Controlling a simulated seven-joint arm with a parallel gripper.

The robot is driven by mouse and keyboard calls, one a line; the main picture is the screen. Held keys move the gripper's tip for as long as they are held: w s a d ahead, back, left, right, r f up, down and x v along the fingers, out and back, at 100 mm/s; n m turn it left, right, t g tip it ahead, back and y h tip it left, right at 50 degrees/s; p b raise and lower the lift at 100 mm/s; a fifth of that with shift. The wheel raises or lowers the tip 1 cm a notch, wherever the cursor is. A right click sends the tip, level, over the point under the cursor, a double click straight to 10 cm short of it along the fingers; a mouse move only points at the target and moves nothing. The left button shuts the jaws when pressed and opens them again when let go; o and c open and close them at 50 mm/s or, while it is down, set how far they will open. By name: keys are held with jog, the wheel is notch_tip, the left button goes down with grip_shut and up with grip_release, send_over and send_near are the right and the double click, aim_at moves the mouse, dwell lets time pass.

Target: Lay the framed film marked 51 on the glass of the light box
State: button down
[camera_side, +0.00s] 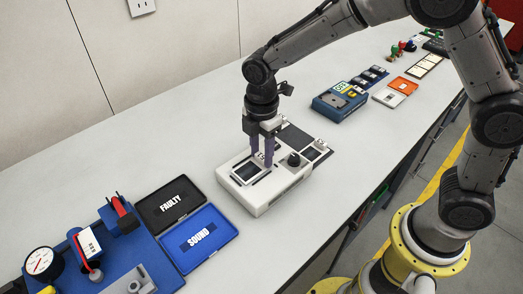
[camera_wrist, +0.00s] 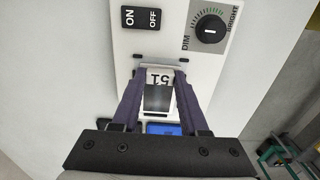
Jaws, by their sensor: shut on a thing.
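My gripper (camera_wrist: 160,75) points down over the white light box (camera_wrist: 125,50) and is shut on the framed film marked 51 (camera_wrist: 161,79). The film has a pale frame with a dark grey window, and its label end sits between the purple fingers. In the side view, my gripper (camera_side: 264,160) is over the middle of the light box (camera_side: 262,198), and the film lies at or just above the glass area. The glass is mostly hidden under it. I cannot tell whether the film touches the glass.
The light box has an ON/OFF switch (camera_wrist: 142,17) and a dimmer knob (camera_wrist: 209,29). A black FAULTY tray (camera_side: 163,220) and a blue SOUND tray (camera_side: 184,263) lie at its left. A blue device (camera_side: 335,104) and an orange-and-white case (camera_side: 391,97) stand to the right.

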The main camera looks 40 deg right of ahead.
jog(key=shift+c, duration=1.7)
grip_release()
jog(key=shift+r, duration=3.5)
jog(key=shift+d, duration=0.1)
